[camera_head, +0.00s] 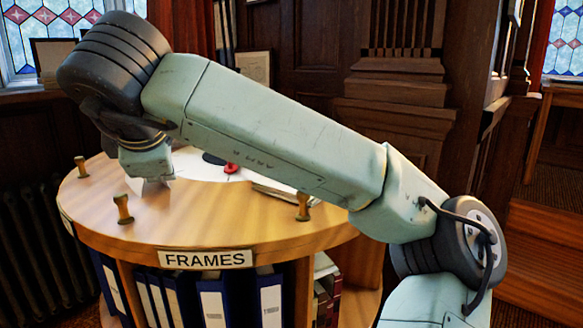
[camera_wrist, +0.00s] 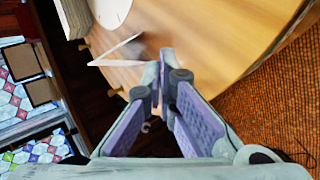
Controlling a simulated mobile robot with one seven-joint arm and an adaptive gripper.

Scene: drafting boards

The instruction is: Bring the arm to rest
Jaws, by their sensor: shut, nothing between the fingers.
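My gripper (camera_wrist: 160,70) shows in the wrist view with its two fingers together and nothing between them. The fingers point toward the wooden top of a round table (camera_head: 215,222), and the table also fills much of the wrist view (camera_wrist: 215,50). In the head view my arm stretches from the lower right across the table to the upper left and bends down there. The fingers cannot be made out in that view. The gap between fingertips and tabletop is hard to judge.
Small pegs stand on the tabletop, one at the front (camera_head: 123,208) and one at the right (camera_head: 303,206). A red object (camera_head: 231,168) lies near the middle. A white folded piece (camera_wrist: 118,62) is near my fingertips. Blue binders (camera_head: 213,300) sit below. A radiator (camera_head: 30,245) stands left.

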